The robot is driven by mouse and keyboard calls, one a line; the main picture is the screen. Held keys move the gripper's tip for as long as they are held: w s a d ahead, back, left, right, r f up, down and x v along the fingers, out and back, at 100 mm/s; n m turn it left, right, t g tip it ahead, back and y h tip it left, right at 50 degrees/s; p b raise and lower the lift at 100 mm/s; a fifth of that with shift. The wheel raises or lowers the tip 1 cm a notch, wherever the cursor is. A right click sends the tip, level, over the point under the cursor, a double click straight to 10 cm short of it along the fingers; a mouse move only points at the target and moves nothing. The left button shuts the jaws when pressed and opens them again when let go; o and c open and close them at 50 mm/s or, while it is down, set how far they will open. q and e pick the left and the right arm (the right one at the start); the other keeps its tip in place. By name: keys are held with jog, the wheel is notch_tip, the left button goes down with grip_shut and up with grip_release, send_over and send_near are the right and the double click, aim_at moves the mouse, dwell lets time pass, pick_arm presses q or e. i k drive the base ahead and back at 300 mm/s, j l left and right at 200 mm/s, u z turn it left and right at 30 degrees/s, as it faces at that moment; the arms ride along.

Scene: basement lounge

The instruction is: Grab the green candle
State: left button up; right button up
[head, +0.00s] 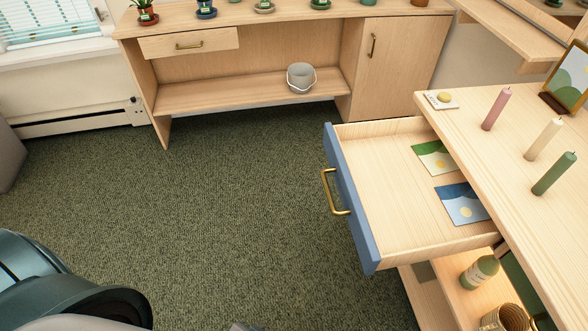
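The green candle (554,174) stands on the wooden dresser top (470,121) at the right of the head view, near the right edge of the picture. It is a plain tapered stick with a dark wick and looks upright. A cream candle (543,139) and a pink candle (496,109) stand farther back in a row with it. Neither of my grippers shows in the head view, so I cannot see whether they are open or shut. Part of my own body shows at the lower left.
A blue-fronted drawer (349,200) is pulled open below the dresser top, with two cards (461,204) inside. A bottle (479,272) is on a shelf below. The carpet (230,210) is clear.

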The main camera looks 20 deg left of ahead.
aim_at(567, 160)
jog(key=u, duration=0.3)
jog(key=j+z, duration=0.1)
jog(key=z, duration=1.25)
